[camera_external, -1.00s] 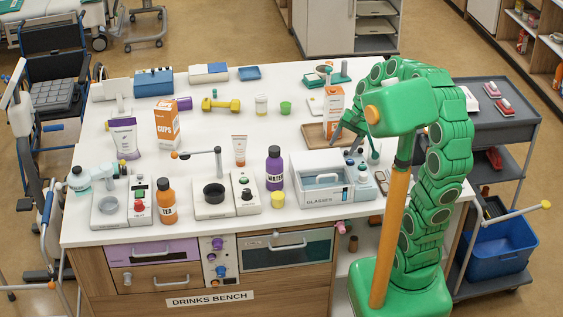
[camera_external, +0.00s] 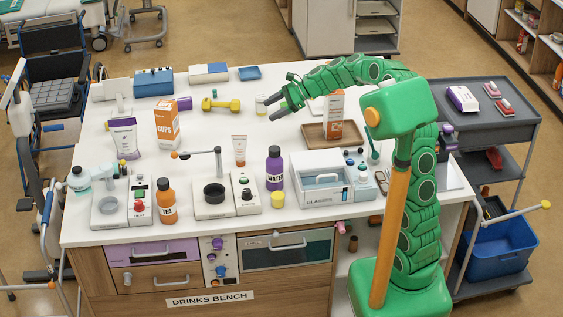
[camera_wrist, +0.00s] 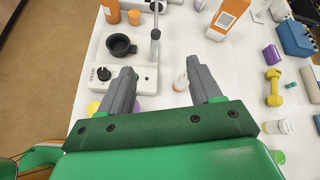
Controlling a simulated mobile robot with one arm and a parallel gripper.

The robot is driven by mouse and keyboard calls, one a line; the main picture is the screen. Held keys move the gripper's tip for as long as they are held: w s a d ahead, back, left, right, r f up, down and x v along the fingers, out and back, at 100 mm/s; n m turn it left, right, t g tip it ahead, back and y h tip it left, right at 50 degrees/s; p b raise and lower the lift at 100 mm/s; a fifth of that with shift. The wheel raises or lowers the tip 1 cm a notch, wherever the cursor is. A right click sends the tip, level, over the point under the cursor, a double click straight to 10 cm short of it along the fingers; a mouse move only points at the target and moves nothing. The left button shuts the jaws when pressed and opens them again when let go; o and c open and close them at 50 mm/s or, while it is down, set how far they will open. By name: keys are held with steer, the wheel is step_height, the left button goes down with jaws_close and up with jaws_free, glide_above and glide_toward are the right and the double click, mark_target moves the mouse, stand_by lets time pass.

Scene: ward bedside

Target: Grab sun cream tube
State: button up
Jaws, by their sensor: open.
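A small white tube with orange marking, which looks like the sun cream tube (camera_external: 239,147), stands upright on the white bench, behind the appliance with the black cup. Its print is too small to read. In the wrist view the tube (camera_wrist: 180,81) shows beside the right finger, partly between the two fingers. My gripper (camera_external: 273,107) is open and empty above the bench, to the right of and farther back than the tube. The wrist view shows my gripper's two grey fingers (camera_wrist: 160,78) spread apart.
The appliance (camera_external: 212,208) with a black cup and upright post stands in front of the tube. A purple water bottle (camera_external: 274,168) is at its right, an orange cups carton (camera_external: 167,124) at its left. A yellow dumbbell (camera_external: 221,105) lies behind. Bench between carton and tray (camera_external: 314,139) is mostly clear.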

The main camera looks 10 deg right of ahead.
steer(key=w+a+f+m+t+y, duration=0.15)
steer(key=w+a+m, duration=0.25)
steer(key=w, duration=0.4)
steer(key=m, duration=0.1)
glide_toward(240, 151)
steer(key=shift+w+a+f, duration=0.85)
steer(key=shift+a+f, duration=0.05)
steer(key=shift+f, duration=0.05)
steer(key=shift+a+f, duration=0.3)
steer(key=shift+f, duration=0.05)
steer(key=shift+x, duration=3.55)
steer(key=shift+r, duration=0.25)
steer(key=c, duration=1.1)
